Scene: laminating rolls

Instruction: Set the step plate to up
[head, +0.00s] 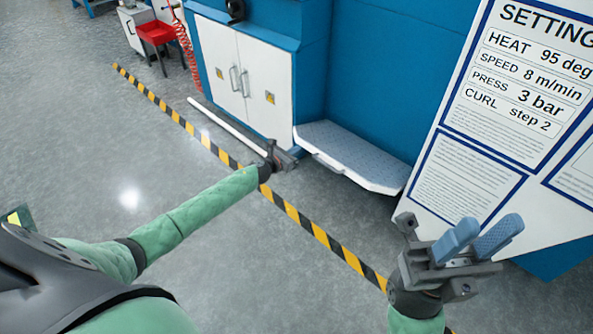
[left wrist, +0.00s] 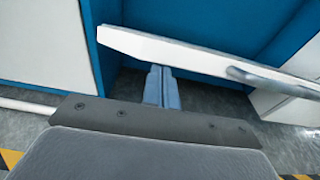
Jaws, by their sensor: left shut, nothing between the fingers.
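The step plate (head: 360,160) is a grey textured panel with a white front edge. It juts out low from the blue machine, roughly level, just above the floor. My left gripper (head: 288,160) is at the plate's left front corner, its fingers mostly hidden in the head view. In the left wrist view, its blue fingers (left wrist: 161,87) are together and empty. Their tips reach the underside of the plate's white edge (left wrist: 190,52); I cannot tell whether they touch. A grey bar (left wrist: 275,82) runs along that edge. My right gripper (head: 484,238) is open and empty, away from the plate.
White cabinet doors (head: 242,72) stand left of the plate. A white settings board (head: 510,110) stands at the right. A white rail (head: 228,124) and a yellow-black floor stripe (head: 205,142) run in front. Open grey floor lies at the left.

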